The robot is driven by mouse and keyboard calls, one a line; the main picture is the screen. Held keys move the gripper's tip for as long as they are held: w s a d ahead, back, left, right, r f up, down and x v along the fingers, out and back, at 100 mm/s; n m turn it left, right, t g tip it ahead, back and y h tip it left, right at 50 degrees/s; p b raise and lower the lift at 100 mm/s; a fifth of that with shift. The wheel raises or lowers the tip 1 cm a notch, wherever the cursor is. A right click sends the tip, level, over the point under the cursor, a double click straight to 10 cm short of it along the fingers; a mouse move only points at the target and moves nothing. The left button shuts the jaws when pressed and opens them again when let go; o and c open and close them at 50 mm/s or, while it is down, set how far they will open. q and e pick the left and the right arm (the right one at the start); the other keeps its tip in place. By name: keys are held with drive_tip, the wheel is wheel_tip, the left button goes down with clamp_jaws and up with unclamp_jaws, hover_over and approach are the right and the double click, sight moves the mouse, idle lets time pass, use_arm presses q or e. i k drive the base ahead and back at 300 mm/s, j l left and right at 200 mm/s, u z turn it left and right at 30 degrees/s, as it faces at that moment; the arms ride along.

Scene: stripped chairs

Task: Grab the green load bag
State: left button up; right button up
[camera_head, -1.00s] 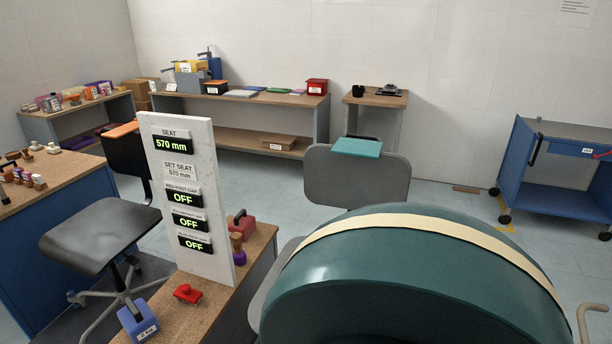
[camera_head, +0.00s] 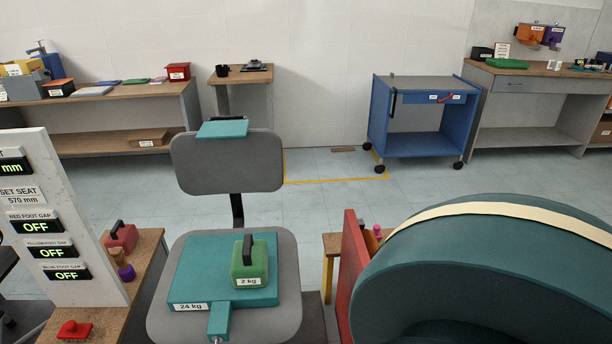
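The green load bag (camera_head: 250,263), a small block with a dark handle and a "2 kg" label, stands upright on the grey chair's seat (camera_head: 165,318). It rests on a flat teal bag (camera_head: 200,262) labelled "24 kg", towards its right side. A teal tab (camera_head: 219,319) sticks out at the front of the flat bag. The chair's backrest (camera_head: 226,166) stands behind, with a teal piece (camera_head: 222,129) on its top edge. Neither of my grippers is in view.
A large teal rounded shape (camera_head: 470,255) with a beige band fills the lower right; I cannot tell what it is. A white display panel (camera_head: 85,220) stands on a bench at left. A blue cart (camera_head: 425,145) stands behind; the floor before it is clear.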

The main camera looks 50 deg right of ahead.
sight(250, 263)
drive_tip(key=z, duration=1.2)
drive_tip(key=l+z, duration=0.45)
drive_tip(key=i+l+z, duration=0.1)
drive_tip(key=l+z, duration=0.25)
drive_tip(key=z, duration=0.15)
